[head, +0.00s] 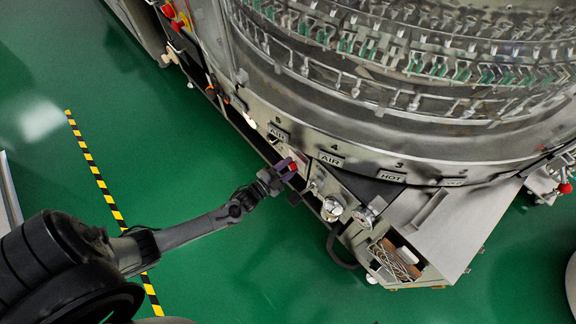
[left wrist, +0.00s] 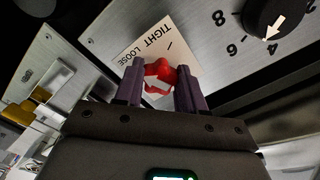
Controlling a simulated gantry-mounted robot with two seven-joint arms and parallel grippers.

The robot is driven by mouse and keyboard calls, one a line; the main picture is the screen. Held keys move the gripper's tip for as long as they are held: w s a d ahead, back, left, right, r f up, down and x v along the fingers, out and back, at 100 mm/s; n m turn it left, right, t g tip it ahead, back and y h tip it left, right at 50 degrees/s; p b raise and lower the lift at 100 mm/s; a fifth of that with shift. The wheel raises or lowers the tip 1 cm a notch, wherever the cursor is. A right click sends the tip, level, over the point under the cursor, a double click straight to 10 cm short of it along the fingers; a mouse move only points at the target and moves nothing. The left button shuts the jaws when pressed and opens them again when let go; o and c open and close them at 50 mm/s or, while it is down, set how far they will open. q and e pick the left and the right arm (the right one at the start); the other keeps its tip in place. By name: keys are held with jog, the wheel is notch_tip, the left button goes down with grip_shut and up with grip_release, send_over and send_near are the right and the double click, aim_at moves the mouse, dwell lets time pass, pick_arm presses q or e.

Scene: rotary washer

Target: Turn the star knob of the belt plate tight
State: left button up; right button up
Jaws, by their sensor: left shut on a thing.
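The red star knob (left wrist: 160,76) sits on a metal plate with a TIGHT / LOOSE label (left wrist: 146,48) in the left wrist view. A white mark shows on the knob's face. My left gripper (left wrist: 160,84) has its two purple fingers on either side of the knob, shut on it. In the head view the left gripper (head: 289,169) reaches the washer's side, with the red knob (head: 293,166) just showing between its fingers. My right gripper is in neither view.
A black dial (left wrist: 275,16) with numbers and a white pointer is right of the knob. The round washer (head: 400,110) fills the upper right. Two gauges (head: 332,208) and an open box (head: 397,260) stand right of the gripper. Green floor (head: 240,265) is clear below.

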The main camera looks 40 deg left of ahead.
pick_arm(q)
jog(key=m+p, duration=0.1)
jog(key=m, duration=0.3)
jog(key=shift+r+m+p, duration=0.15)
jog(key=shift+m+p, duration=0.15)
jog(key=m+p, duration=0.1)
jog(key=m, duration=0.2)
jog(key=shift+a+m, duration=0.1)
jog(key=shift+m, duration=0.2)
jog(key=m+p, duration=0.1)
jog(key=m, duration=0.3)
jog(key=shift+r, duration=0.1)
jog(key=m, duration=0.3)
jog(key=shift+p, duration=0.3)
jog(key=shift+m, duration=0.7)
jog(key=o, duration=1.1)
jog(key=shift+c, duration=0.2)
